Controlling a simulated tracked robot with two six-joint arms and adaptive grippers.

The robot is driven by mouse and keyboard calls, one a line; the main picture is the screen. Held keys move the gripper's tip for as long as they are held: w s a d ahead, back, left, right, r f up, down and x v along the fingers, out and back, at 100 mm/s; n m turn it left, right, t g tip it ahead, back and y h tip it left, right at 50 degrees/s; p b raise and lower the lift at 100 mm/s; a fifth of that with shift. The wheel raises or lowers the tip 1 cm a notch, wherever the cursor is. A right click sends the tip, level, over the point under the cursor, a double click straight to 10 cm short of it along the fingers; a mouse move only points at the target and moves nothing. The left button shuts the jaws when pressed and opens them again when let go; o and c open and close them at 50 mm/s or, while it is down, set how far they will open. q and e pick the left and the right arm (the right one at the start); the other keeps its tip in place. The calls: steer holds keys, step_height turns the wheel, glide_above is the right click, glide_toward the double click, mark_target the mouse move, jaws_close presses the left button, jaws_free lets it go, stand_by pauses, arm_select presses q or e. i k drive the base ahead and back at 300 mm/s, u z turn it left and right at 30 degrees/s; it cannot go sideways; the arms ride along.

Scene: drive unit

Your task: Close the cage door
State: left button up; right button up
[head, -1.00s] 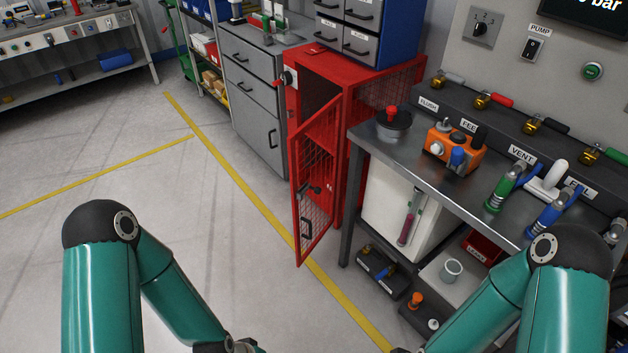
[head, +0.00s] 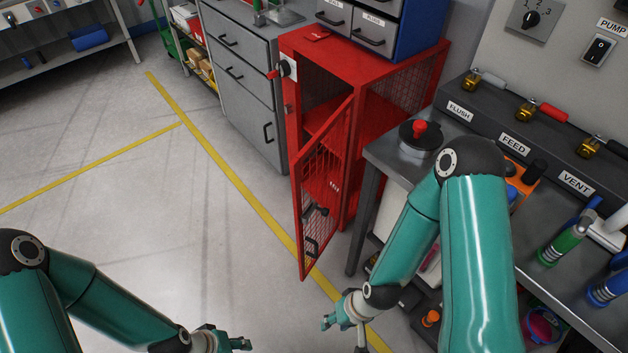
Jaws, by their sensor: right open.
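The red mesh cage door (head: 325,188) stands open, swung out from the right side of the red cage (head: 397,105). Its free edge points toward me, with a dark handle (head: 311,247) low on it and a dark latch piece above. The cage's inside shows through the opening at left. My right gripper (head: 342,325) is open and empty, low in front of the door, just right of its lower free corner and apart from the handle in the picture. My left gripper (head: 238,343) is at the bottom edge, left of the door; its jaws are too cut off to judge.
A grey drawer cabinet (head: 240,75) stands left. The floor (head: 150,240) left of the door is clear.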

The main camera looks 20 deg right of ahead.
mark_target(347, 106)
steer(key=z, duration=0.15)
steer(key=i, duration=0.7)
steer(key=z, duration=0.55)
steer(key=k, duration=0.5)
steer(key=z, duration=0.75)
steer(key=i, duration=0.3)
